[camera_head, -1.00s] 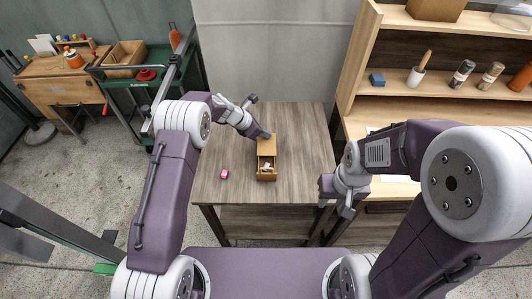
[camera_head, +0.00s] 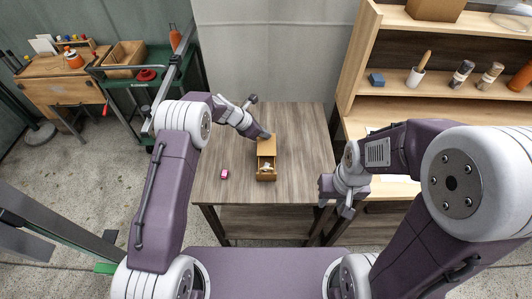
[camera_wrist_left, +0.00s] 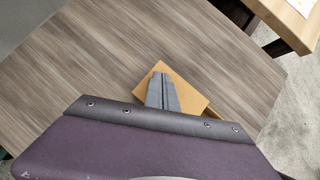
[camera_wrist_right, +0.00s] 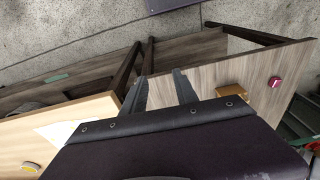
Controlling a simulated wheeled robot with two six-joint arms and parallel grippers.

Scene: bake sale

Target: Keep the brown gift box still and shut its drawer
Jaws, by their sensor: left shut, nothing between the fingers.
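The brown gift box (camera_head: 267,146) stands on the wooden table, with its drawer (camera_head: 266,176) pulled out toward me. Something small and white lies in the drawer. My left gripper (camera_head: 266,135) is shut and empty at the box's far end. In the left wrist view its closed fingertips (camera_wrist_left: 160,74) overlap the box top (camera_wrist_left: 182,88); I cannot tell whether they touch it. My right gripper (camera_head: 346,212) is off the table's right front corner, apart from the box. In the right wrist view its fingers (camera_wrist_right: 163,88) are spread with nothing between them.
A small pink object (camera_head: 224,174) lies on the table (camera_head: 305,150) left of the drawer. A wooden shelf unit (camera_head: 395,105) with jars stands at the right. A green cart (camera_head: 150,85) stands at the back left. The table right of the box is clear.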

